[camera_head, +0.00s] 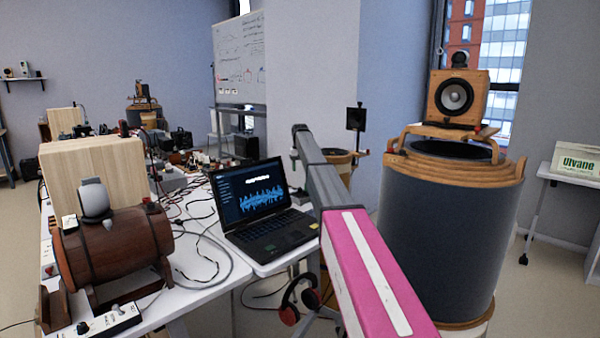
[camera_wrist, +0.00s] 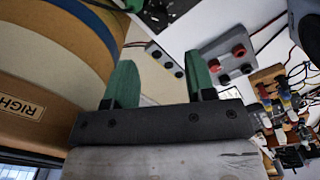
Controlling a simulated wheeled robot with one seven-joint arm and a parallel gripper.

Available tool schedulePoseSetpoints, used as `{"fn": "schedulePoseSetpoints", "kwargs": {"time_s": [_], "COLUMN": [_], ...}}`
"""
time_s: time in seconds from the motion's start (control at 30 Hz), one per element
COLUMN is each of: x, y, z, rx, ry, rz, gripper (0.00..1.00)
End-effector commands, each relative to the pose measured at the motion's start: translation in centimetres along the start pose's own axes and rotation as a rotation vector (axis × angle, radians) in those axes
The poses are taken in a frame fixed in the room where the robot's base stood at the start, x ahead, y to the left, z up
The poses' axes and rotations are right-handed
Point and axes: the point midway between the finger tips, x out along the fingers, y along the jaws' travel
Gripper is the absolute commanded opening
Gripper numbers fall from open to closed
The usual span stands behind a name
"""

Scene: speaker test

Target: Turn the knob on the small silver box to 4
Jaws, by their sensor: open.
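My gripper (camera_wrist: 160,58) shows in the wrist view with its two green fingers apart and nothing between them. Beyond the gap lies a small pale strip-like box (camera_wrist: 165,60) with several dark round spots. Right of the right finger is a grey box (camera_wrist: 226,58) with red and black knob-like parts on top. In the head view a grey box (camera_head: 168,180) with red and dark parts sits on the table behind the barrel. I cannot tell which of these is the small silver box, and no knob number is readable. My gripper is not visible in the head view.
A white table (camera_head: 270,262) holds a laptop (camera_head: 263,208), a wooden barrel (camera_head: 112,245) and many loose cables. A large dark drum (camera_head: 440,235) with a wooden speaker (camera_head: 458,98) on top stands at right. Small electronics (camera_wrist: 288,105) crowd the wrist view's right side.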

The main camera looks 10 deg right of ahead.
Motion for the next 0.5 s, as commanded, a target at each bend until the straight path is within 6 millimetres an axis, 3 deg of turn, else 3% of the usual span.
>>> {"fn": "schedulePoseSetpoints", "kwargs": {"time_s": [0.23, 0.5], "x": [0.04, 0.03], "y": [0.00, 0.01], "z": [0.02, 0.11], "rx": [-0.041, -0.390], "ry": [0.000, 0.000], "rz": [0.000, 0.000], "gripper": [0.50, 0.50]}}
